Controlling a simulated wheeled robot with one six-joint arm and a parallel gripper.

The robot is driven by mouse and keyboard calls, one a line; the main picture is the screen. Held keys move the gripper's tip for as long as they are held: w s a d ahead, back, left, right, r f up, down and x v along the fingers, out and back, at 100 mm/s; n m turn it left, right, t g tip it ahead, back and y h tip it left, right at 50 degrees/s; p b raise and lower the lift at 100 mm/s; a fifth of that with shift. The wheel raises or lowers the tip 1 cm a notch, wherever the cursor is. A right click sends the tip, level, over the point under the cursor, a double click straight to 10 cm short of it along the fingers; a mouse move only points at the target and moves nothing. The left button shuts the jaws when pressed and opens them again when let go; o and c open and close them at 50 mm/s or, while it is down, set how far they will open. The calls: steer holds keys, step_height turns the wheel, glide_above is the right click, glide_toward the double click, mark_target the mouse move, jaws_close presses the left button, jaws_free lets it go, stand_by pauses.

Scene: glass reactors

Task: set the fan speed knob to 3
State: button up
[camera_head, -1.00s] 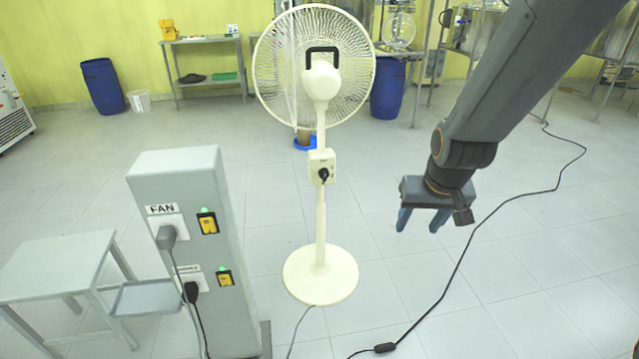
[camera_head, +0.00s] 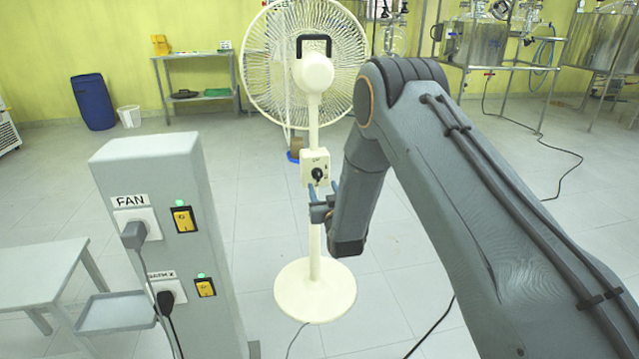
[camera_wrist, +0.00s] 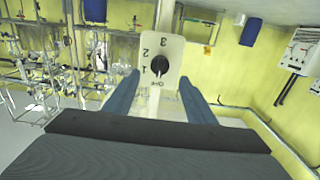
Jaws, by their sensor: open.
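The white pedestal fan (camera_head: 315,285) stands in the middle of the head view. Its control box (camera_head: 308,163) carries a black knob (camera_head: 317,174). In the wrist view, the knob (camera_wrist: 160,65) sits on the white panel (camera_wrist: 152,46) with marks 1, 2, 3 and OFF around it. Its small pale pointer mark seems to face OFF. My gripper (camera_head: 322,188) is open and empty, just below and in front of the box. In the wrist view, its blue fingers (camera_wrist: 159,80) lie to the left and right of the knob, apparently short of it.
A grey post (camera_head: 160,225) with a socket labelled FAN and yellow switches stands at left, beside a small table (camera_head: 35,265). A cable lies on the floor. Glass reactors (camera_head: 475,42) stand at the back right. Floor around the fan is mostly clear.

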mark_target(318, 177)
steer(key=x, duration=0.7)
steer(key=shift+w+a+b, duration=0.1)
steer(key=shift+w+b, duration=0.15)
steer(key=shift+b, duration=0.15)
steer(key=c, duration=1)
